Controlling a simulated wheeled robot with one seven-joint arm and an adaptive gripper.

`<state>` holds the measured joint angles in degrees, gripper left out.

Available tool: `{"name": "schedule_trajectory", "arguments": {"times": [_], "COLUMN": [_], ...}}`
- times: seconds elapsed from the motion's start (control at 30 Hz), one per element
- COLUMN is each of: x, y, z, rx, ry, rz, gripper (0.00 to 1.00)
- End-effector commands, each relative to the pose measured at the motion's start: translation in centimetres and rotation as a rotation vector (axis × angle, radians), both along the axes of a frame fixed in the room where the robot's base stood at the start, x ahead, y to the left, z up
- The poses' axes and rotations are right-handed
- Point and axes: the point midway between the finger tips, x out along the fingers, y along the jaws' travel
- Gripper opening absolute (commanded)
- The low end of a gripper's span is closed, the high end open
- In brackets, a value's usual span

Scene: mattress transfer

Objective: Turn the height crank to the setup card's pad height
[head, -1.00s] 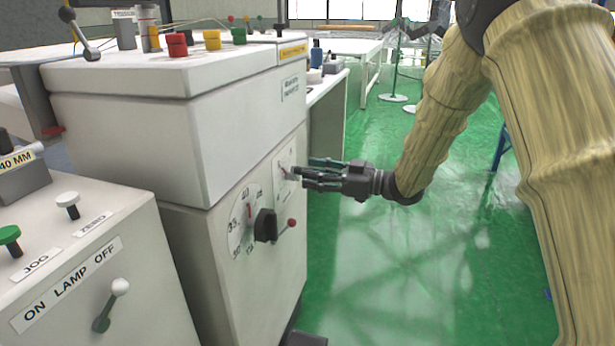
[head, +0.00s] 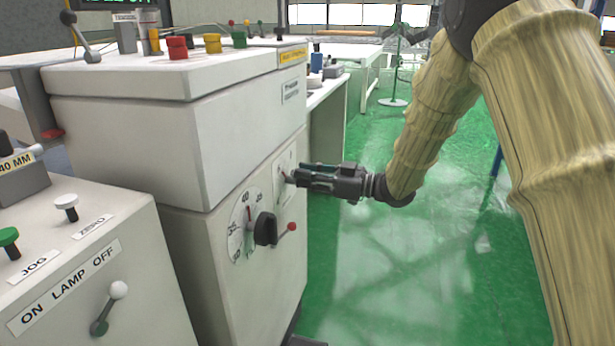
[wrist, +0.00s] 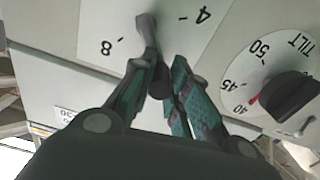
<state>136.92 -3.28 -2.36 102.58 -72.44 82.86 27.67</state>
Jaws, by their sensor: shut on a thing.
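The height crank shows as a grey arm (wrist: 147,32) with a dark handle on a white dial plate marked 8 and 4 in the wrist view; its plate (head: 284,163) is on the cabinet's side in the head view. My gripper (wrist: 166,88) is shut on the crank's handle, with its fingers on either side of it. In the head view my gripper (head: 300,180) reaches in from the right, and its fingers hide much of the crank. A small label (head: 290,91) on the cabinet's upper part is too small to read. I cannot tell a setup card.
A tilt dial (wrist: 262,70) with a black knob (wrist: 290,97) is beside the crank plate; a red-tipped lever (head: 289,228) stands out there. A console (head: 85,250) with buttons and an ON LAMP OFF switch is at left. Green floor (head: 400,270) lies open at right.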

Motion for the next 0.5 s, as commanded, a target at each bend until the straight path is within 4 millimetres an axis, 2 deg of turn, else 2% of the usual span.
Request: {"name": "schedule_trajectory", "arguments": {"times": [0.5], "x": [0.39], "y": [-0.23], "z": [0.76], "rx": [0.03], "ry": [0.094], "rz": [-0.002], "gripper": [0.0]}}
